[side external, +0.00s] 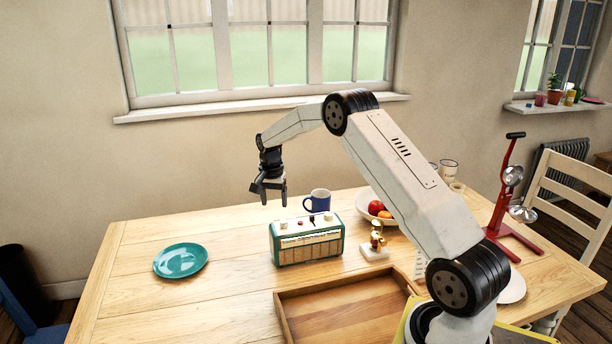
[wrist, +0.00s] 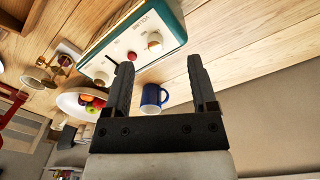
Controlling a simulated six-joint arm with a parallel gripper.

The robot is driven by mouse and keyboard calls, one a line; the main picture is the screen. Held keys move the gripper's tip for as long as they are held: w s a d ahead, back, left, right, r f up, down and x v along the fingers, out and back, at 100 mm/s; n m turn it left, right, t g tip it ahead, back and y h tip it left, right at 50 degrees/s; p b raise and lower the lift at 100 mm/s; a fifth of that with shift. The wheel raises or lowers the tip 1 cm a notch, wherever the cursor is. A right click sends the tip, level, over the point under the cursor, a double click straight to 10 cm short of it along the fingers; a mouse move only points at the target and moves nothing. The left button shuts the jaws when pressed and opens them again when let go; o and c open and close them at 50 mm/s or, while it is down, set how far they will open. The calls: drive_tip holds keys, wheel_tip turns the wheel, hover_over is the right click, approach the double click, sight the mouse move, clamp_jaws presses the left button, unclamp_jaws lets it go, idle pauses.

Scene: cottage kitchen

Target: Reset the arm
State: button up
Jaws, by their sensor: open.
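My gripper (side external: 269,191) hangs above the wooden table, over the back edge of a teal and cream radio (side external: 307,240). It points downward with its fingers apart and nothing between them. In the wrist view my gripper (wrist: 162,85) is open, and a blue mug (wrist: 152,98) shows beyond and between the fingers. The mug (side external: 317,201) stands behind the radio, apart from my gripper. The radio's top with its knobs also shows in the wrist view (wrist: 137,47).
A teal plate (side external: 181,260) lies at left. A wooden tray (side external: 281,318) is in front. The table (side external: 136,252) is clear at far left.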

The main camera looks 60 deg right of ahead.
drive_tip(key=s+a+r+n+t, duration=0.1)
drive_tip(key=s+a+n, duration=0.3)
drive_tip(key=a, duration=0.3)
drive_tip(key=s+a+r+n, duration=0.1)
drive_tip(key=s+a+n, duration=0.2)
drive_tip(key=s+a, duration=0.35)
drive_tip(key=s+a+r+n+t, duration=0.1)
drive_tip(key=s+a+r+n, duration=0.2)
drive_tip(key=a, duration=0.6)
drive_tip(key=s+a+f+n, duration=0.1)
drive_tip(key=s+a+n, duration=0.1)
drive_tip(key=s, duration=0.2)
drive_tip(key=s+a+f+n+t, duration=0.1)
drive_tip(key=s+a+n, duration=0.1)
drive_tip(key=s, duration=0.3)
drive_tip(key=shift+s+a+f+n, duration=0.15)
drive_tip(key=shift+a+f+n, duration=0.1)
drive_tip(key=shift+a+n, duration=0.15)
